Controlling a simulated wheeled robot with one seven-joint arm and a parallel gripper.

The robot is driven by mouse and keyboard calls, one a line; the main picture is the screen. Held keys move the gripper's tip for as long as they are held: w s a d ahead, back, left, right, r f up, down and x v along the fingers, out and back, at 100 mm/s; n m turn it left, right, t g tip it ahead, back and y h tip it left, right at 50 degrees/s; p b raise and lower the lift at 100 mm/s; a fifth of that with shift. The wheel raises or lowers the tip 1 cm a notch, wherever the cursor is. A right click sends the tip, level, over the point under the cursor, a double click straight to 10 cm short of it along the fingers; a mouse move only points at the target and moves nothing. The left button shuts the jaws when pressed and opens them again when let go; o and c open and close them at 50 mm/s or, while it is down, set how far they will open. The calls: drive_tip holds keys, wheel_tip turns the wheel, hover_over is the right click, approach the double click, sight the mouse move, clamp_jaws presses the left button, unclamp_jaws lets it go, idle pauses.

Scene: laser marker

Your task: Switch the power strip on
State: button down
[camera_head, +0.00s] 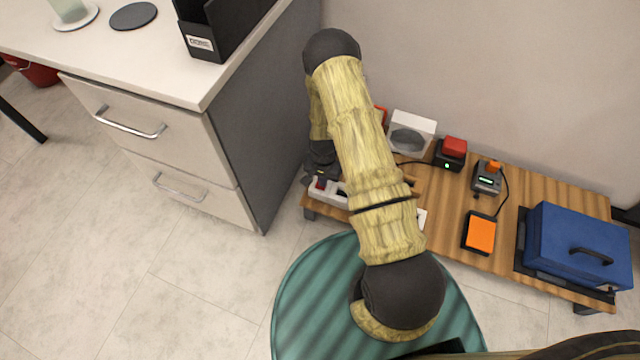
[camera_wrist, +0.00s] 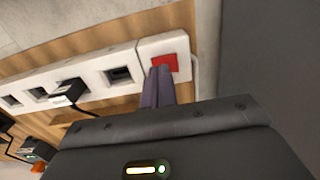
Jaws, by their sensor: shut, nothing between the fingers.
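The white power strip (camera_wrist: 95,77) runs across the wrist view on a wooden surface, with several dark sockets. Its red switch (camera_wrist: 168,61) sits on the white block at the right end. My gripper (camera_wrist: 160,72) is shut and empty. Its fingertips overlap the lower left edge of the switch; I cannot tell whether they touch it or which way it is tipped. In the head view my arm hides much of the strip (camera_head: 333,196), and my gripper (camera_head: 320,180) is at its left end.
A plug (camera_wrist: 68,91) with a dark cable sits in one socket. The low wooden board (camera_head: 560,192) also holds a red-topped black box (camera_head: 451,153), an orange pad (camera_head: 481,235), and a blue case (camera_head: 577,247). The drawer cabinet (camera_head: 258,120) stands close on the left.

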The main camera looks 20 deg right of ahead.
wheel_tip(320, 180, up, 6)
drive_tip(key=p, duration=0.4)
drive_tip(key=shift+p, duration=0.4)
idle(0.4)
